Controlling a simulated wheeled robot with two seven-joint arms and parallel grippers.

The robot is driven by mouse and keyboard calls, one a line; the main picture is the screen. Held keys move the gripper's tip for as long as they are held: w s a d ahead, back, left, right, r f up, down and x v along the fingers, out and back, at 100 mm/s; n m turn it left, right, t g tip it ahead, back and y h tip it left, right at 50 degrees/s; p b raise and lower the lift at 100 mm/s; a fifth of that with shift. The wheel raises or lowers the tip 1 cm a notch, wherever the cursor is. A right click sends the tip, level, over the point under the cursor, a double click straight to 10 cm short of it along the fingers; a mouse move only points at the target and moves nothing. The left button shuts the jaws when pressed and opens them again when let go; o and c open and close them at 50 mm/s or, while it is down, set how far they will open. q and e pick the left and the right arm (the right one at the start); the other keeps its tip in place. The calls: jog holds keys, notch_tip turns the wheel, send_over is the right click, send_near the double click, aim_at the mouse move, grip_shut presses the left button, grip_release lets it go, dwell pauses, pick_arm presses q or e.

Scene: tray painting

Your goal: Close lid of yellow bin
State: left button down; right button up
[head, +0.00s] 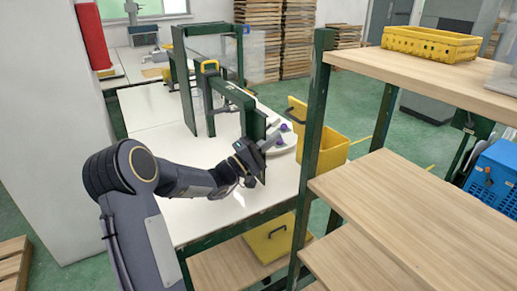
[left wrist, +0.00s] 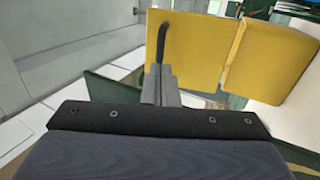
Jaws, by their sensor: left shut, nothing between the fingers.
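The yellow bin (head: 318,152) stands on the floor beyond the right edge of the white table, partly hidden by a green post. Its lid (head: 297,109) stands raised, with a dark handle on it. In the left wrist view a yellow panel with a black handle (left wrist: 195,50) rises just beyond my fingers, and a second yellow panel (left wrist: 275,62) is beside it. My left gripper (head: 271,139) is shut and empty, over the table's right side, pointing toward the bin. In the left wrist view its fingertips (left wrist: 159,82) overlap the handle's lower end; contact is unclear. My right gripper is out of view.
A white table (head: 190,215) with green frames lies under my left arm. A wooden shelf (head: 400,205) with a green post stands right of the bin. Another yellow lid (head: 270,240) with a black handle is below the table. A yellow crate (head: 432,43) sits on the top shelf.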

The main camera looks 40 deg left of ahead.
pick_arm(q)
jog(key=shift+x, duration=2.7)
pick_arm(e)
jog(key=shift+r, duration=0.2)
pick_arm(q)
jog(key=shift+d+r+p, duration=0.1)
jog(key=shift+r+p, duration=0.05)
jog(key=shift+p, duration=0.15)
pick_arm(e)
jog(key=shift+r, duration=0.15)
